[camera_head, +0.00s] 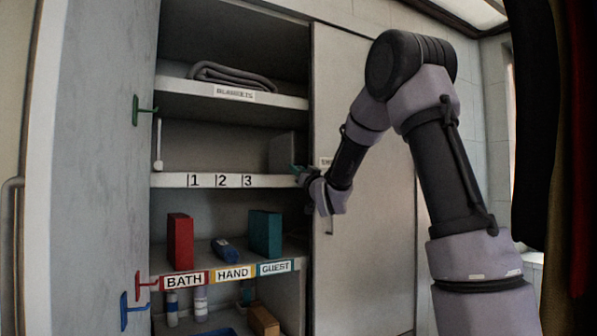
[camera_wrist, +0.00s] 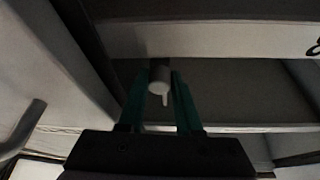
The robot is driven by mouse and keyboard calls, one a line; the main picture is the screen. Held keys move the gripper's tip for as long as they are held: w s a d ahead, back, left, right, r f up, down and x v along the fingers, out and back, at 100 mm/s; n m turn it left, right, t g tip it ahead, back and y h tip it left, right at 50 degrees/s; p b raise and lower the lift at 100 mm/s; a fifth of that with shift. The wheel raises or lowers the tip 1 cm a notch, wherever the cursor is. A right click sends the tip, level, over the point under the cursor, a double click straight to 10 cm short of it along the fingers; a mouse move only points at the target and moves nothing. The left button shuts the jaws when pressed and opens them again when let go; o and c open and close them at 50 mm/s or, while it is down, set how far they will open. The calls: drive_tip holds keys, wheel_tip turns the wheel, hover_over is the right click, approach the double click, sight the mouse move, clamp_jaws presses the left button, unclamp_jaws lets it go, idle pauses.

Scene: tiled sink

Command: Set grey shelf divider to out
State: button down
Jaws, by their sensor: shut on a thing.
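The grey shelf divider (camera_head: 283,152) is an upright grey panel at the right end of the shelf marked 1, 2, 3. My gripper (camera_head: 297,169) is at the front edge of that shelf, by the divider's lower front. In the wrist view, my gripper's green fingers (camera_wrist: 161,98) are shut on a pale grey knob (camera_wrist: 159,81) with a small peg hanging down. The knob appears to belong to the divider; its join with the panel is hidden.
The numbered shelf edge (camera_head: 220,181) runs left of my gripper. A closed grey door (camera_head: 365,240) stands right. Below are a red box (camera_head: 180,241), a teal box (camera_head: 265,233) and a blue item (camera_head: 224,250). Folded grey blankets (camera_head: 232,76) lie above. Coloured hooks line the left side.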

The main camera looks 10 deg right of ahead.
drive_tip(key=shift+d+f, duration=0.1)
drive_tip(key=shift+d, duration=0.05)
drive_tip(key=s+a, duration=0.3)
drive_tip(key=a, duration=0.7)
drive_tip(key=shift+s, duration=0.15)
drive_tip(key=c, duration=0.9)
unclamp_jaws()
drive_tip(key=shift+a, duration=0.15)
drive_tip(key=v, duration=1)
drive_tip(key=shift+s, duration=0.4)
drive_tip(key=shift+f, duration=0.1)
